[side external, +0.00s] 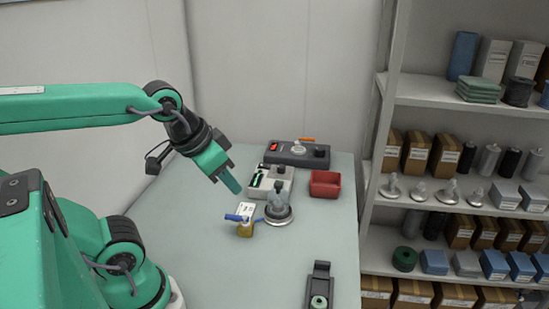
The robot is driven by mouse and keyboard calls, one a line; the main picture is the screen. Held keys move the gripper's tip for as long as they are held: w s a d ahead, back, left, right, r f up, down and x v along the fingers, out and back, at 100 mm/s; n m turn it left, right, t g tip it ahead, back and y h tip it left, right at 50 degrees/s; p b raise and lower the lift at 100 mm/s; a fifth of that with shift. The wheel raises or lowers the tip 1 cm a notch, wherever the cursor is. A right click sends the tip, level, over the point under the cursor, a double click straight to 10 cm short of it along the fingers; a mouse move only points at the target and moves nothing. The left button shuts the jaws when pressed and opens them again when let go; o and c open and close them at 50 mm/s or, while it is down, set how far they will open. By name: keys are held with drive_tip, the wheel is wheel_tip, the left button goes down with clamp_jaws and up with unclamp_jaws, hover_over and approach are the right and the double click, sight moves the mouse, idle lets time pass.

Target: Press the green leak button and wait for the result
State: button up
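My gripper (231,184) hangs over the table, pointing down and to the right, with teal fingertips. From this angle the fingertips look close together, and I cannot tell if they are open or shut. A white box (264,188) with green marks and black parts on top stands just right of the fingertips. The fingertips appear apart from it. I cannot make out a separate green leak button at this size. Behind the box is a dark grey unit (297,158) with a small red-lit display (274,147) and a pale round piece on top.
In front of the white box stands a clear domed piece on a round metal base (278,216). Beside it is a brass-coloured part (245,230) with a blue handle. A red bin (325,184) is at right. A black fixture (319,270) is in front. Shelves stand right.

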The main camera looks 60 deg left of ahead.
clamp_jaws()
idle(1.3)
